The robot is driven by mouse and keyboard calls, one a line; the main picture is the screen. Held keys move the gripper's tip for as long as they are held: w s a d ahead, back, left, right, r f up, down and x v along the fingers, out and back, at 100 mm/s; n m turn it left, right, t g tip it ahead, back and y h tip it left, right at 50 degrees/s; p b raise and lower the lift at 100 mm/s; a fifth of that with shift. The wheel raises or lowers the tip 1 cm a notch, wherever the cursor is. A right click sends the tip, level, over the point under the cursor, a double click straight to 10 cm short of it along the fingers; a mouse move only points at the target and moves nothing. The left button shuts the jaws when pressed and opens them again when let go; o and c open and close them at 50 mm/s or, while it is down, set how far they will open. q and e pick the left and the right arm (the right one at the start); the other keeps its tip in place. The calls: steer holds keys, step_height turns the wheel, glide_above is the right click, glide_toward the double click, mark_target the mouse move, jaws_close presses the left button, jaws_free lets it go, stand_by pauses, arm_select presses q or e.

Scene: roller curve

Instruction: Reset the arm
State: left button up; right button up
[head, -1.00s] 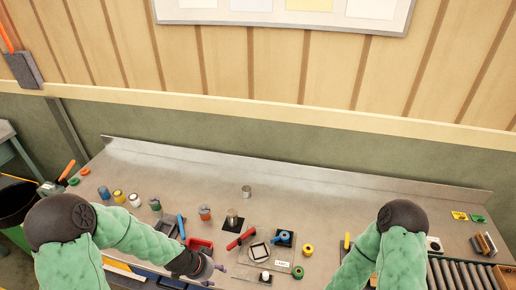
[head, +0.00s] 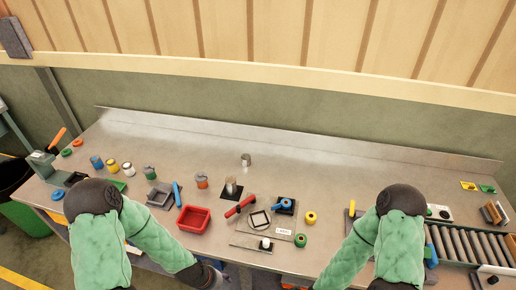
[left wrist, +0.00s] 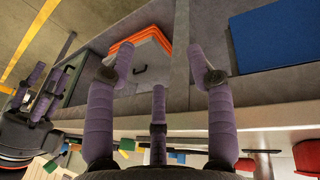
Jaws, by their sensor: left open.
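My left arm comes in from the left in the head view. Its gripper (head: 216,279) hangs at the bottom edge, in front of the bench, partly cut off. In the left wrist view the purple fingers of my left gripper (left wrist: 165,75) are spread, with nothing between them. My right arm (head: 350,255) reaches down to the bottom edge of the head view, where its gripper is out of frame. Another purple-fingered gripper, seemingly my right one (left wrist: 45,92), shows at the left of the left wrist view; its opening is unclear.
The metal bench (head: 330,185) holds a red bin (head: 195,219), a red-handled tool (head: 239,206), a metal can (head: 246,160) and several small coloured pots. A roller conveyor (head: 470,244) runs along the right. The bench's back strip is mostly clear.

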arm_select(q)
steer(key=s+d+f+n+b, duration=0.1)
steer(key=s+f+n+b, duration=0.2)
steer(key=f, duration=0.4)
steer(key=s+d+f+n+g+b, duration=0.1)
steer(key=s+d+f+n+b, duration=0.1)
steer(key=s+f+b, duration=0.3)
step_height(320, 180, down, 2)
steer(key=shift+f+n+h+b, duration=0.25)
steer(key=shift+n+h+b, duration=0.15)
steer(key=shift+b, duration=0.05)
